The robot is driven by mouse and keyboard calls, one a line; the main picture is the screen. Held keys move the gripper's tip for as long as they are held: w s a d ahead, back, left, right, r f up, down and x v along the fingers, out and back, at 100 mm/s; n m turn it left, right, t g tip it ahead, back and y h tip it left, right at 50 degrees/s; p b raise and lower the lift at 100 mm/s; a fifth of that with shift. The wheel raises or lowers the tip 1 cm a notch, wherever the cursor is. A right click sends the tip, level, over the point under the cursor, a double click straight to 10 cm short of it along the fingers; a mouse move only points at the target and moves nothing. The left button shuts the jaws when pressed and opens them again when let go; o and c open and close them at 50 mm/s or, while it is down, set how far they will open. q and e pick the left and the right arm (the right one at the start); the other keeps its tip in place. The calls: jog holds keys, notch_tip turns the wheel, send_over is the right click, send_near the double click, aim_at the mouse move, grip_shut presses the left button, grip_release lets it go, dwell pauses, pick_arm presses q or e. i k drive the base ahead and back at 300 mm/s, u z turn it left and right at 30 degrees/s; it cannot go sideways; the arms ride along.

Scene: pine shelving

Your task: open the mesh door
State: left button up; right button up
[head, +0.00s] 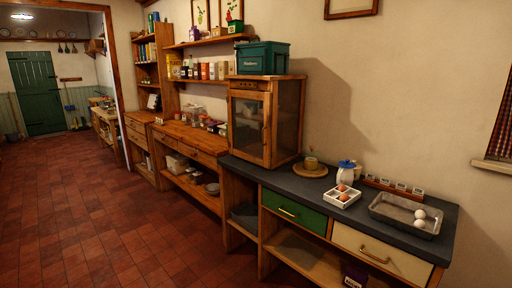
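The mesh door (247,126) is the dark-panelled, wood-framed front of a small wooden cabinet (288,115) that stands on the dark worktop. The door looks shut, with a small handle (265,133) on its right side. Neither of my grippers is in the head view.
A green box (263,58) sits on the cabinet. A wooden sideboard (190,141) stands left of the cabinet. The tiled floor (90,225) is clear.

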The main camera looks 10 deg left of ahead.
aim_at(267, 97)
jog(key=z, duration=0.05)
jog(key=k, duration=0.4)
jog(key=u, duration=0.75)
jog(key=i, duration=1.95)
jog(key=z, duration=0.4)
